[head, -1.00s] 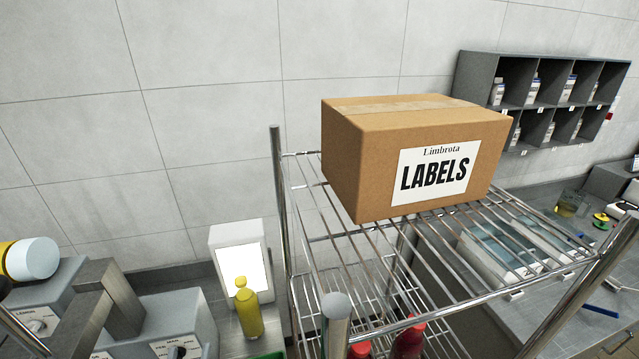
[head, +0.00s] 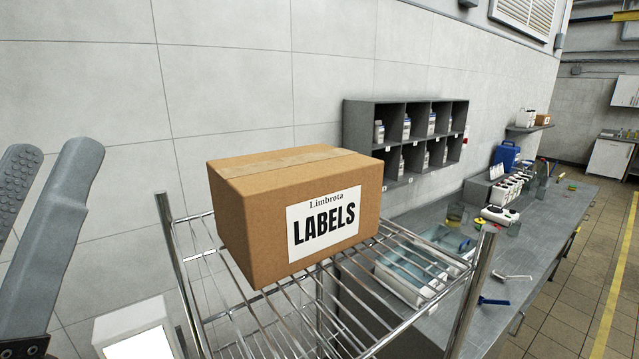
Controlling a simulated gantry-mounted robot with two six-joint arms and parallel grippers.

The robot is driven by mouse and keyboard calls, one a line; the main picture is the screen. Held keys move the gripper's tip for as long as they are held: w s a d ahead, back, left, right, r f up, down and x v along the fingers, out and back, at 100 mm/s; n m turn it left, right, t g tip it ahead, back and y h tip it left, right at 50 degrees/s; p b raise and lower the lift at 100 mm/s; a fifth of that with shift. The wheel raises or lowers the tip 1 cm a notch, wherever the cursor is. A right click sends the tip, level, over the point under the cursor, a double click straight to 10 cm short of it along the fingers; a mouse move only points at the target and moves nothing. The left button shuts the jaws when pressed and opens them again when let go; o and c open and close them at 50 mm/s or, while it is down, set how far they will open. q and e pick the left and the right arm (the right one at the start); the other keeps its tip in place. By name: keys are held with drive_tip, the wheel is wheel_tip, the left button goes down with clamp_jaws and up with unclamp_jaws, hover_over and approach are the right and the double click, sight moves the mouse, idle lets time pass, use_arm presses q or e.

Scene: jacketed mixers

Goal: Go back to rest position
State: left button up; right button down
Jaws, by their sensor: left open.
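My left gripper (head: 38,190) shows at the left edge of the head view. Its two grey fingers point up and stand apart, with nothing seen between them. It is in front of the bare wall, left of the cardboard box and apart from it. My right gripper is not in view.
A cardboard box marked LABELS (head: 262,250) sits on the wire shelf rack (head: 398,318). A grey cubby unit (head: 425,112) with bottles hangs on the wall. A long grey bench (head: 545,232) holds water basins (head: 412,283), a blue container (head: 507,156) and tools. The tiled floor at right is clear.

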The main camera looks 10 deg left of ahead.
use_arm(q)
wheel_tip(320, 180, up, 24)
drive_tip(key=m+h+p, duration=0.1)
drive_tip(key=m+p, duration=0.1)
drive_tip(key=p, duration=2.3)
drive_tip(key=shift+w+d+r, duration=0.2)
drive_tip(key=shift+w+r, duration=0.05)
